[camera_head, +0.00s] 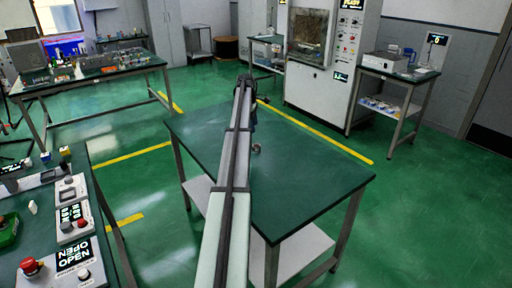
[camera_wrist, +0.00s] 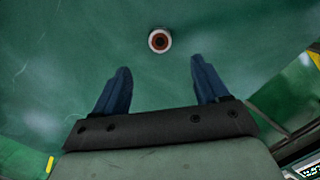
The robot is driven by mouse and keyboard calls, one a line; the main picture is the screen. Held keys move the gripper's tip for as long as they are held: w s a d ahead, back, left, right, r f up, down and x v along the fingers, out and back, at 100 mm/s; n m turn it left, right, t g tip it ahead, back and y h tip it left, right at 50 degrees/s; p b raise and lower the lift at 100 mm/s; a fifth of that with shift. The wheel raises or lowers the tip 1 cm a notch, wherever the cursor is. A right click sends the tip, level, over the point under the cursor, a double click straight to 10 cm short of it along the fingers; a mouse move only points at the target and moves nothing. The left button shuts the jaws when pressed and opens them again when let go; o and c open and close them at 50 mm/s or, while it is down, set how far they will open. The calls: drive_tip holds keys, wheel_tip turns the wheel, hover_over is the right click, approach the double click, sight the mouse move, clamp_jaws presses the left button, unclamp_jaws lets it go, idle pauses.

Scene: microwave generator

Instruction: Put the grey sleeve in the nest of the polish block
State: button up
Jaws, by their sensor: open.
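A small round piece, which looks like the grey sleeve (camera_wrist: 159,41), stands on the green table top. From above it shows a pale grey rim, a reddish-brown ring and a dark centre. In the head view the sleeve (camera_head: 257,148) is small, just right of my arm. My gripper (camera_wrist: 160,66) is open and empty, its two blue fingers apart. The sleeve lies beyond the fingertips, roughly centred between them in the wrist view. In the head view my arm mostly hides the gripper. I cannot pick out the polish block in either view.
The green table (camera_head: 310,182) is otherwise bare where visible; my arm hides a strip of it. A bench at lower left carries a control box (camera_head: 72,207) and a red button (camera_head: 31,266). A tall machine (camera_head: 322,60) and a side table (camera_head: 400,78) stand behind.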

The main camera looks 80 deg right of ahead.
drive_tip(key=m+t, duration=0.2)
drive_tip(key=m, duration=1.6)
hover_over(256, 145)
drive_tip(key=f, duration=0.4)
drive_tip(key=a+f, duration=0.1)
drive_tip(key=f, duration=0.1)
drive_tip(key=shift+s, duration=0.35)
drive_tip(key=shift+w+d+f, duration=0.15)
drive_tip(key=shift+f, duration=1.2)
drive_tip(key=shift+w+d+f, duration=0.1)
drive_tip(key=shift+d+f, duration=0.05)
drive_tip(key=shift+f, duration=1.15)
drive_tip(key=shift+c, duration=0.3)
drive_tip(key=shift+r, duration=0.1)
drive_tip(key=c, duration=1.2)
